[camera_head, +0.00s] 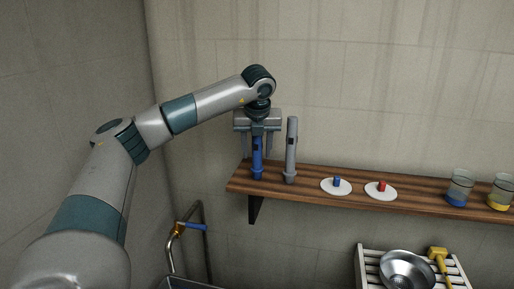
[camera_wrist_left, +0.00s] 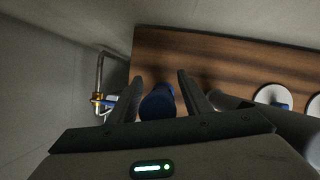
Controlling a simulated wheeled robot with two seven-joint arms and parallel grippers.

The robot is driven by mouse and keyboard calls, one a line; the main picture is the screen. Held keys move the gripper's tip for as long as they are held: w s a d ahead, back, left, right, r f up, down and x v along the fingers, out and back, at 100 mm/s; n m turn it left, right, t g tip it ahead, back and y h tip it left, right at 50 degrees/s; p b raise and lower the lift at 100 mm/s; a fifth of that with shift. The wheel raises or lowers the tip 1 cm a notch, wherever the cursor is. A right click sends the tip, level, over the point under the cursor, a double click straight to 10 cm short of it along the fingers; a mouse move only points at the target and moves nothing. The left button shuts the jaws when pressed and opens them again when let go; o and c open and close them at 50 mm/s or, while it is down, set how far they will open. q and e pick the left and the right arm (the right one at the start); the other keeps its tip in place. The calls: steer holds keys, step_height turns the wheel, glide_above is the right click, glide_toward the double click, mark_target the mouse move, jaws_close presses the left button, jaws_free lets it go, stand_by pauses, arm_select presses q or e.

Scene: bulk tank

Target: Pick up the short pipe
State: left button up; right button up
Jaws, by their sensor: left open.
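The short blue pipe (camera_head: 257,160) stands upright at the left end of the wooden shelf. A taller grey pipe (camera_head: 291,150) stands just to its right. My left gripper (camera_head: 256,152) is above the shelf, pointing down, with its open fingers on either side of the blue pipe's upper part. In the left wrist view the blue pipe (camera_wrist_left: 158,103) shows between the two fingers (camera_wrist_left: 160,82), with gaps visible beside it. The palm hides part of the pipe. My right gripper is not in view.
The wooden shelf (camera_head: 325,180) also carries two white discs with a blue (camera_head: 336,185) and a red knob (camera_head: 381,189), and two glass cups (camera_head: 460,187) at right. Below are a faucet (camera_head: 181,228), and a rack with a metal bowl (camera_head: 406,270). A wall is close at left.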

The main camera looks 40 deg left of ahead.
arm_select(q)
steer(key=shift+w+f, duration=0.1)
steer(key=shift+f, duration=0.15)
jaws_close()
steer(key=shift+r, duration=0.15)
